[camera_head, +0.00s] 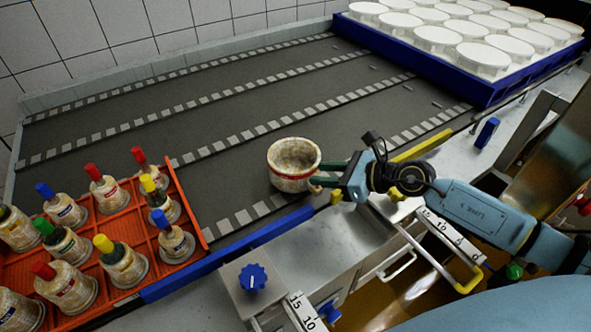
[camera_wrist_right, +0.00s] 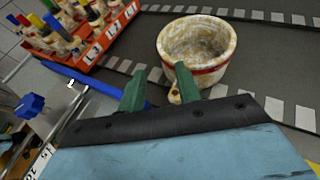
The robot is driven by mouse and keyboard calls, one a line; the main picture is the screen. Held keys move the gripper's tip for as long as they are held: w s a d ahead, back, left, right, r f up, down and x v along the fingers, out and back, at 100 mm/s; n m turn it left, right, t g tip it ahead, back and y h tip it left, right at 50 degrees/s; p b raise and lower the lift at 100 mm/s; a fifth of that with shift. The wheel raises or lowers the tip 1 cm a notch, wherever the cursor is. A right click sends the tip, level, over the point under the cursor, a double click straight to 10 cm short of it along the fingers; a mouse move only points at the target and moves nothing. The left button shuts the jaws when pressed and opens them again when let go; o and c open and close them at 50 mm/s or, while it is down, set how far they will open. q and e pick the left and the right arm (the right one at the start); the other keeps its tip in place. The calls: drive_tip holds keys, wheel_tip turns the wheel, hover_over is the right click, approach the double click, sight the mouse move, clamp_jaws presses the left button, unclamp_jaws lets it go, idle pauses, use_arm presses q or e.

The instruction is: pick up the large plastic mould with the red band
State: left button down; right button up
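The large mould with the red band (camera_head: 291,183) stands upright on the dark belt, open at the top, its cream wall stained brown. In the right wrist view the mould (camera_wrist_right: 212,78) is just ahead of my fingers, with a small tab low on its near side. My right gripper (camera_head: 322,174) is beside the mould's right side. In the wrist view the green fingers of the gripper (camera_wrist_right: 160,86) are spread apart. The right finger overlaps the mould's near edge and lies by the tab; whether it touches is unclear. My left gripper is not in view.
An orange crate (camera_head: 188,204) with several small moulds with coloured tops stands at the left. A blue tray (camera_head: 425,66) of white moulds is at the back right. A blue rail (camera_head: 235,246) and a steel ledge with a blue knob (camera_head: 252,277) run along the front. The belt behind the mould is mostly clear.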

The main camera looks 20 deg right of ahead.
sight(286, 172)
drive_tip(key=x, duration=0.5)
drive_tip(key=shift+w+a, duration=0.1)
drive_tip(key=b+x, duration=0.1)
drive_tip(key=x, duration=0.2)
drive_tip(key=shift+w+a+f, duration=0.15)
drive_tip(key=shift+w+a, duration=0.05)
drive_tip(key=shift+w, duration=0.05)
drive_tip(key=shift+w+a+f, duration=0.15)
drive_tip(key=shift+w+a, duration=0.15)
drive_tip(key=shift+w, duration=0.05)
drive_tip(key=shift+w+a+f, duration=0.1)
drive_tip(key=shift+w, duration=0.05)
drive_tip(key=shift+c, duration=0.5)
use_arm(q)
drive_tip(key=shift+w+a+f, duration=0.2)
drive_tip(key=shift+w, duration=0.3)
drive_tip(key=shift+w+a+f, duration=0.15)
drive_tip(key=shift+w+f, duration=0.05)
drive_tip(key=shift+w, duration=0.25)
use_arm(e)
clamp_jaws()
